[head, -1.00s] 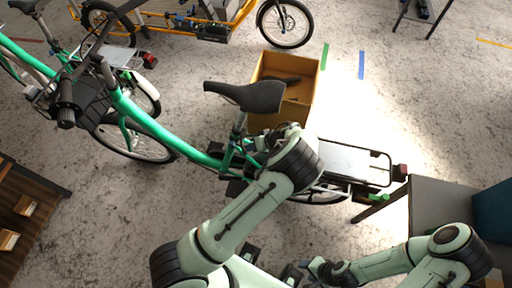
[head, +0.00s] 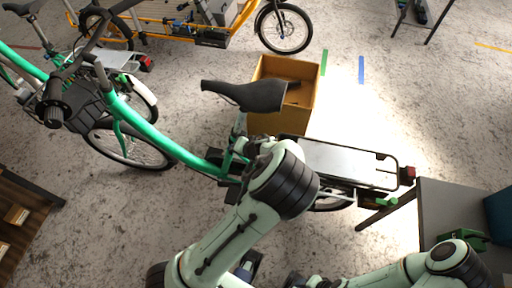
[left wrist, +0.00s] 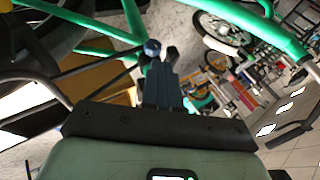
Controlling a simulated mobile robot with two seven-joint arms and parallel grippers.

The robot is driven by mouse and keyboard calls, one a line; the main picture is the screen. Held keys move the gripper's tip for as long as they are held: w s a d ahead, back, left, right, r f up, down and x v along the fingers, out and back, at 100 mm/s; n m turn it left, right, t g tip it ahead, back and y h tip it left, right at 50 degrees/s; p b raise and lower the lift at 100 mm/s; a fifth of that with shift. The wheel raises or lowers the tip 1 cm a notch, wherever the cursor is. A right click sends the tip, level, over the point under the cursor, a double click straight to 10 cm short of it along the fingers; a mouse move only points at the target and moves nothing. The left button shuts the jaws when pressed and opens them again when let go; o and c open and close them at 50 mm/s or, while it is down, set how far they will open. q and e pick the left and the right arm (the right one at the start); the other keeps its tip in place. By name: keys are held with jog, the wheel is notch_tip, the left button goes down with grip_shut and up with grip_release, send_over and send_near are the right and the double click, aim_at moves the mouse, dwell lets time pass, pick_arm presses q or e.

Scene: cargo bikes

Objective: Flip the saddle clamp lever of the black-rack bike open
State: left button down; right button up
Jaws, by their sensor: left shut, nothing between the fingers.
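The green bike with the black rack (head: 345,163) stands across the middle of the head view. Its black saddle (head: 245,95) sits on a seat post above the green frame. The clamp area (head: 243,147) at the foot of the post is partly behind my left arm, and I cannot make out the lever or its position. My left gripper is hidden behind its arm in the head view. In the left wrist view my left gripper (left wrist: 162,62) is shut and empty, close to green frame tubes. My right gripper (head: 300,281) is at the bottom edge, its jaws unclear.
An open cardboard box (head: 284,97) stands behind the saddle. A grey table (head: 452,208) is at the right. An orange cargo bike (head: 190,30) is at the back, and a brown wooden unit (head: 22,215) is at the left.

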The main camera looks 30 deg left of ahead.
pick_arm(q)
jog(key=shift+w+d, duration=0.1)
jog(key=shift+w, duration=0.1)
jog(key=shift+w+d+f, duration=0.15)
jog(key=shift+w, duration=0.45)
